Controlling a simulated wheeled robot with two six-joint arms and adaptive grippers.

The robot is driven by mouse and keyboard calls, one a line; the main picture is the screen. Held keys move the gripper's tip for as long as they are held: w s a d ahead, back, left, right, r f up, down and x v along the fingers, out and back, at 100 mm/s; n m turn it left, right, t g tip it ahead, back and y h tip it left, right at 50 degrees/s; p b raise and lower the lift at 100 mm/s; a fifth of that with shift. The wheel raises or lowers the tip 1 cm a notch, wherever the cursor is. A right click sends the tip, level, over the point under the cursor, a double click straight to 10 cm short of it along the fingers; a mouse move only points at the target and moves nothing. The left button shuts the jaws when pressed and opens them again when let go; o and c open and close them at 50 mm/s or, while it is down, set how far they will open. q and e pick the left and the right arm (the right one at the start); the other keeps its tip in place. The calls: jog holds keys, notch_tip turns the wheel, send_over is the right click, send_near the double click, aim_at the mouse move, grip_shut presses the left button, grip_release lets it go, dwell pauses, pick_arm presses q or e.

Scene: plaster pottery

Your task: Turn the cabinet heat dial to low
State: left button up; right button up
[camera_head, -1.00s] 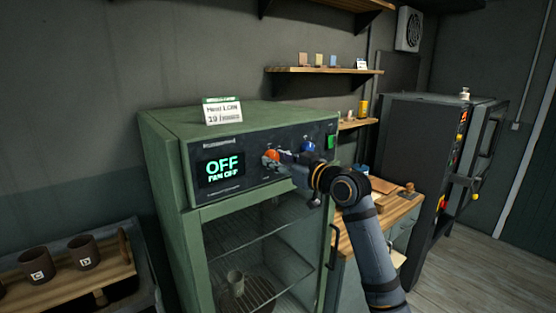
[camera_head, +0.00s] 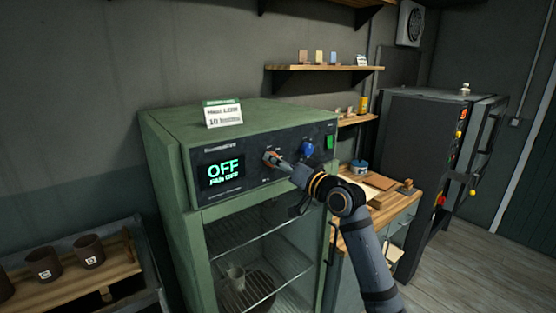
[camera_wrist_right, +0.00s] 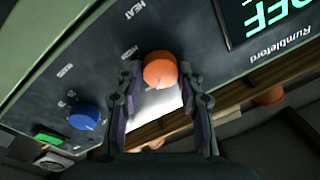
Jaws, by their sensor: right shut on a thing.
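The green drying cabinet (camera_head: 172,165) has a dark control panel with a display (camera_head: 223,170) that reads OFF and FAN OFF. The orange heat dial (camera_wrist_right: 160,69) sits under the word HEAT in the right wrist view. My right gripper (camera_wrist_right: 158,78) has its two fingers on either side of this dial and is shut on it. In the head view my right gripper (camera_head: 272,158) is at the panel and covers much of the dial. The dial's exact pointer position is hard to read. My left gripper is not in view.
A blue dial (camera_head: 307,148) and a green switch (camera_head: 330,141) are on the same panel. A white card (camera_head: 224,115) stands on the cabinet top. A wooden workbench (camera_head: 395,205) is at the right, and brown mugs (camera_head: 89,251) stand at the lower left.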

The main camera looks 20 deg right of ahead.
jog(key=shift+f+m, duration=0.1)
jog(key=shift+m, duration=0.3)
jog(key=o, duration=1.2)
jog(key=v, duration=0.7)
jog(key=shift+s, duration=0.2)
jog(key=shift+d, duration=0.1)
